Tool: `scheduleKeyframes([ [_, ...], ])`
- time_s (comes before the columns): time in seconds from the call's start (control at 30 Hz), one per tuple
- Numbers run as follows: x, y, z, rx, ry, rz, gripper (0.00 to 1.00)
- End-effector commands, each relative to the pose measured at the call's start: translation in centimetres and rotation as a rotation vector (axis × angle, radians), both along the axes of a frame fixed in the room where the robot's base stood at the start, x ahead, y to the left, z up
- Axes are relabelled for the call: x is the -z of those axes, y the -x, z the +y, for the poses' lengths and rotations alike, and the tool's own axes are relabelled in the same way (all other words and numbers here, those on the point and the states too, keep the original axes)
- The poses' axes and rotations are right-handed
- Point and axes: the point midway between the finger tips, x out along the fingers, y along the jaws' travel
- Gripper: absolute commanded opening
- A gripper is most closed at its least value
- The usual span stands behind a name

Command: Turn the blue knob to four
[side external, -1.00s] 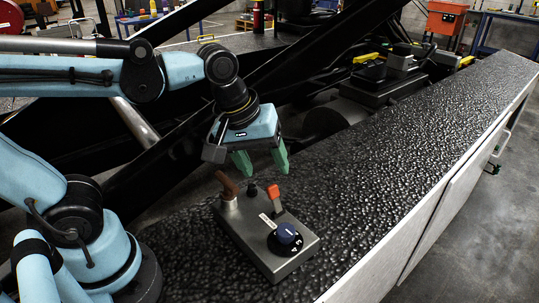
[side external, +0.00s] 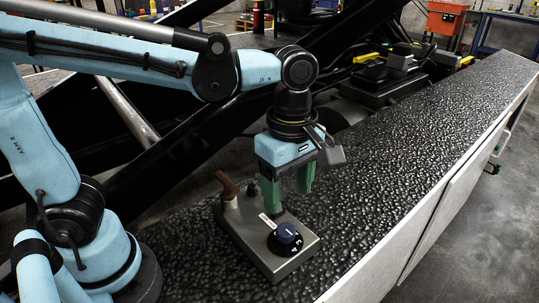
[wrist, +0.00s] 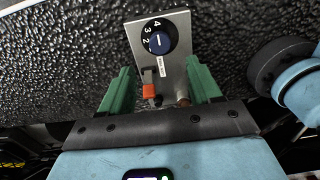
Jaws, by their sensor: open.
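The blue knob (side external: 287,233) sits on a black numbered dial on a grey control box (side external: 262,262). It also shows in the wrist view (wrist: 159,42), where numbers 2, 3 and 4 are readable to the left of and above the knob. A white mark on the knob runs roughly up and down in that view; which number it selects I cannot tell for sure. My gripper (side external: 287,197) is open and empty above the box, behind the knob and apart from it. Its green fingers (wrist: 160,95) show on either side of the box in the wrist view.
A white label (wrist: 166,70) lies beside the dial. The box stands on a long black textured surface (side external: 400,160) with free room to the right. Dark beams stand behind.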

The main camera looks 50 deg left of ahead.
Motion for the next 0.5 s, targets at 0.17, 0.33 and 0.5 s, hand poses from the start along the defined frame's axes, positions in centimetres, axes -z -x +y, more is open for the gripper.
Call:
scheduleKeyframes([
  [0.17, 2.6, 0.0, 0.0, 0.0, 0.0, -0.001, 0.63],
  [0.33, 4.9, 0.0, 0.0, 0.001, 0.001, -0.001, 0.63],
  [0.5, 7.0, 0.0, 0.0, 0.001, 0.001, -0.001, 0.63],
])
